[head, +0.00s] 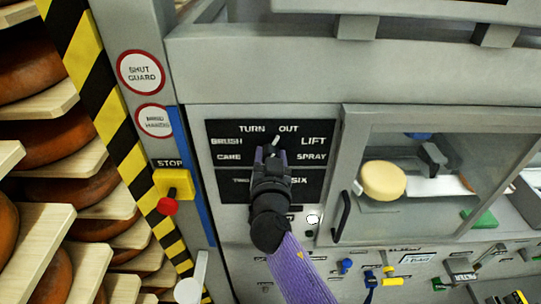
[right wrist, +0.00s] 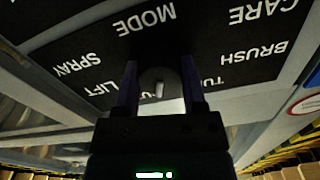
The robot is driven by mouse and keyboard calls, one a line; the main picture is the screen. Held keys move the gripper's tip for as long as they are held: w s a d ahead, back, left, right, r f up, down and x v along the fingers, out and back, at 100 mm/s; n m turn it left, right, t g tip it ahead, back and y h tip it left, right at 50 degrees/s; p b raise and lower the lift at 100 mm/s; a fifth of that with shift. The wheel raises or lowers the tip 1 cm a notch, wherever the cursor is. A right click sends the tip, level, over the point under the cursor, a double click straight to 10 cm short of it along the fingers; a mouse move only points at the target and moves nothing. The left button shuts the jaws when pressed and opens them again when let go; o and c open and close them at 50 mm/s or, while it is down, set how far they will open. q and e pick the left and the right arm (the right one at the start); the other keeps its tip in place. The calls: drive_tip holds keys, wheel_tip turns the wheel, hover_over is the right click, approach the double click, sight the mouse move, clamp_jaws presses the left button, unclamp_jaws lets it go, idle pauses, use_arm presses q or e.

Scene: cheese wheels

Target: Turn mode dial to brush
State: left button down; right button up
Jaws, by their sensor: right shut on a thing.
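In the head view the pointer (head: 275,141) leans up and slightly right, toward the gap between TURN and OUT. BRUSH is printed at upper left. My right gripper (head: 270,153) is shut on the dial and hides most of it in the head view. In the right wrist view the gripper's fingers (right wrist: 160,88) stand on either side of the knob. My left gripper is not in view.
A yellow box with a red stop button (head: 167,205) is left of the panel. A glazed guard door (head: 342,217) with a black handle is on the right, with a cheese wheel (head: 383,181) behind it. Cheese shelves (head: 38,235) fill the far left.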

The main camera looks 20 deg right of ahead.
clamp_jaws()
drive_tip(key=n, duration=0.3)
drive_tip(key=shift+b, duration=0.4)
drive_tip(key=n, duration=0.3)
drive_tip(key=shift+n, duration=0.4)
drive_tip(key=n, duration=0.5)
drive_tip(key=n+p, duration=0.1)
drive_tip(key=n, duration=0.4)
drive_tip(key=shift+a+n, duration=0.1)
drive_tip(key=shift+n, duration=0.3)
